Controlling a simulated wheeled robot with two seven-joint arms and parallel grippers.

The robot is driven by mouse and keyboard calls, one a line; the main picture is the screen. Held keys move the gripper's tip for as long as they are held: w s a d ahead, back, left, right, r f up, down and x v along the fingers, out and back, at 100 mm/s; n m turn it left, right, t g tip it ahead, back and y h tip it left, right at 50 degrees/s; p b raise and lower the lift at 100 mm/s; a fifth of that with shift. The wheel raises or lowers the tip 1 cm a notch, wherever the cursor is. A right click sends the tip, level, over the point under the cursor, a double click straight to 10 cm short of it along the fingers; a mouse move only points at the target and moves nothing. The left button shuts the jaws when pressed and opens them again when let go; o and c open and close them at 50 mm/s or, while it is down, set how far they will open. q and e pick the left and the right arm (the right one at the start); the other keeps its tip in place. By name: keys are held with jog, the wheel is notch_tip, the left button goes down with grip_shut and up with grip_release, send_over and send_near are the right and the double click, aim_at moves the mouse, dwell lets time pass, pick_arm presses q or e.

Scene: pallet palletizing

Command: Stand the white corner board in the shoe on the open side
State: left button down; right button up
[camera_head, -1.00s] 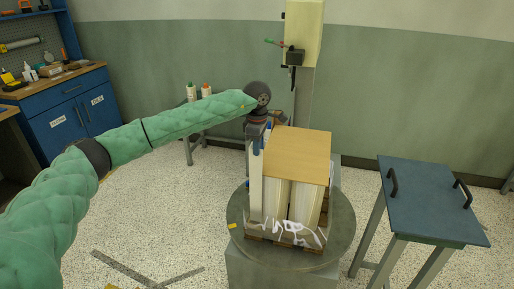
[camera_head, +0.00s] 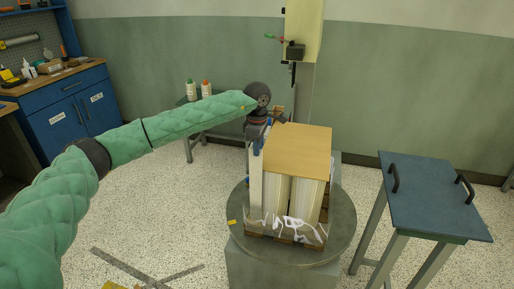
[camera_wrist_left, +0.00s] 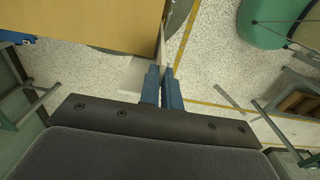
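My left gripper (camera_head: 257,144) is at the top of the white corner board (camera_head: 256,182) and shut on it. The board stands upright along the left side of the wrapped load, its foot low by the pallet. In the left wrist view the blue fingers (camera_wrist_left: 162,88) are close together, with the board's thin edge (camera_wrist_left: 160,42) running down beyond them. The load (camera_head: 306,203) has a tan top sheet (camera_head: 298,150) and stands on the round turntable (camera_head: 342,232). I cannot make out the shoe or whether the board's foot sits in it. My right gripper is out of view.
The wrapper mast (camera_head: 303,35) stands behind the load. A blue-topped table (camera_head: 432,205) with two black handles is at the right. A side table with two bottles (camera_head: 206,89) stands behind my left arm. A blue workbench (camera_head: 75,105) is far left. Floor at front left is mostly clear.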

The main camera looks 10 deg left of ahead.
pick_arm(q)
jog(key=shift+f+b, duration=0.6)
jog(key=shift+f, duration=0.35)
jog(key=c, duration=1.5)
grip_release()
jog(key=shift+c, duration=0.2)
jog(key=shift+r, duration=0.15)
jog(key=shift+r+p, duration=0.75)
jog(key=shift+r, duration=2.2)
